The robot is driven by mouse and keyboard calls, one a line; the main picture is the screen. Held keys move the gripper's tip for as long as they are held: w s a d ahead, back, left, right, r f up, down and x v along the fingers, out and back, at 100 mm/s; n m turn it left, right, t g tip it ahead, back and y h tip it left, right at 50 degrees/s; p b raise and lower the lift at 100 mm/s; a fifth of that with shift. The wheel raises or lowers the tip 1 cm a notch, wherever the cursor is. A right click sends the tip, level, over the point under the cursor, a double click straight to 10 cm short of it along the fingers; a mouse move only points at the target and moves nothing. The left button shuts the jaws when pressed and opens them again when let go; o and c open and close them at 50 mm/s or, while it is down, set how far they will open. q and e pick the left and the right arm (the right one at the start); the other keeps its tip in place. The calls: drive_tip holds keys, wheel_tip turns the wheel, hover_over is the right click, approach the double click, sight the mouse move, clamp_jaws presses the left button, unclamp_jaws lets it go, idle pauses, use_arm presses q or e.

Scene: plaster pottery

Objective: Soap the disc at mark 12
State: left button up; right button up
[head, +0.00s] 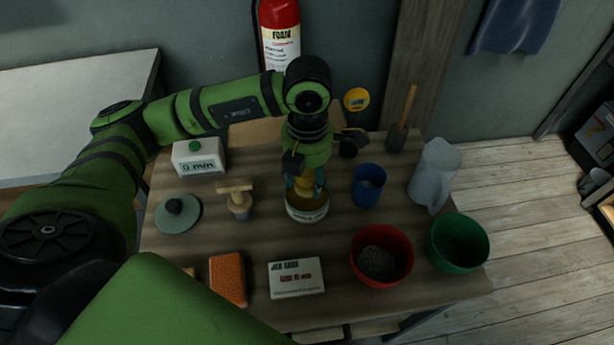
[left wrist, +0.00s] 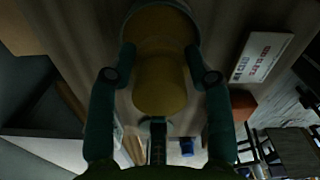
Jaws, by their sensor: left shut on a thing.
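My left gripper (head: 306,184) points down over a round pale tub (head: 307,214) with a printed label, near the middle of the table. It is shut on a yellow thing (head: 305,187), which sits at the tub's mouth; I cannot tell whether it touches the contents. In the left wrist view the yellow thing (left wrist: 160,85) is between the two fingers, with the tub (left wrist: 160,20) beyond it. A grey-green disc (head: 186,222) with a dark knob lies at the left. I see no mark 12. My right gripper is not in view.
A white box reading "0 min" (head: 198,164), a wooden-handled tool (head: 238,203), an orange sponge (head: 227,279) and a printed card (head: 297,278) are around.

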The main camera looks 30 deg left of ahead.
use_arm(q)
drive_tip(key=shift+r+p, duration=1)
drive_tip(key=shift+r, duration=1.15)
